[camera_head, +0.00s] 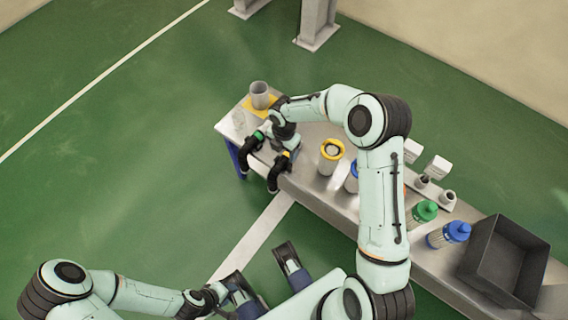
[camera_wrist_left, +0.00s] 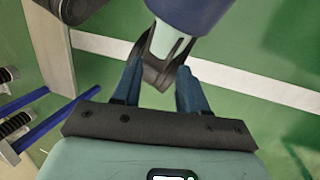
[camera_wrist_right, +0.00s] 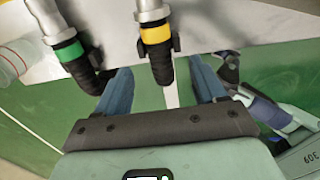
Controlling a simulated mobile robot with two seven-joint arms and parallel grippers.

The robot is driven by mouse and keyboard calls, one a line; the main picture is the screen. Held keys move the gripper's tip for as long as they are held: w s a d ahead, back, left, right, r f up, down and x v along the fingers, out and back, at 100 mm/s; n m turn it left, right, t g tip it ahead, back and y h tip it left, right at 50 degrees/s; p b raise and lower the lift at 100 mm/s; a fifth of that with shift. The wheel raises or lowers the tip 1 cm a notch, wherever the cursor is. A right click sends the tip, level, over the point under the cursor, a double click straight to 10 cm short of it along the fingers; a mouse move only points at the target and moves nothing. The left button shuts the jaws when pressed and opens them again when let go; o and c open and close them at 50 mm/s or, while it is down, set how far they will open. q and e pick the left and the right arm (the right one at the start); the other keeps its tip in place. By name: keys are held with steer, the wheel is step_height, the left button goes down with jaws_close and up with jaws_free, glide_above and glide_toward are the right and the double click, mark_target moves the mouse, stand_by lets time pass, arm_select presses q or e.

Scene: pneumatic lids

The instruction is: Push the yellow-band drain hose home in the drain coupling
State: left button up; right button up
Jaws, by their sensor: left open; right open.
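The yellow-band drain hose (camera_head: 285,155) is a black elbow at the left end of the bench, hanging over its front edge.
A similar green-band hose (camera_wrist_right: 72,55) sits close left of the yellow-band one. On the bench are a grey cup (camera_head: 260,95), a yellow-ringed canister (camera_head: 331,152), green-topped (camera_head: 424,211) and blue-topped (camera_head: 449,233) canisters, and a dark bin (camera_head: 478,260). Green floor is clear at left.

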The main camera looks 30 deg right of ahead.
mark_target(284, 158)
steer(key=f, duration=0.3)
steer(key=f+b, duration=0.1)
steer(key=f, duration=0.2)
steer(key=shift+w+d, duration=0.15)
steer(key=shift+d, duration=0.05)
arm_select(q)
steer(key=shift+w+a+f+t, duration=0.15)
steer(key=shift+w+a+f, duration=0.05)
steer(key=shift+w+f, duration=0.25)
steer(key=shift+w+a+f+t, duration=0.2)
steer(key=shift+w+f, duration=0.1)
steer(key=shift+w, duration=0.2)
arm_select(e)
steer(key=shift+r, duration=0.15)
jaws_close()
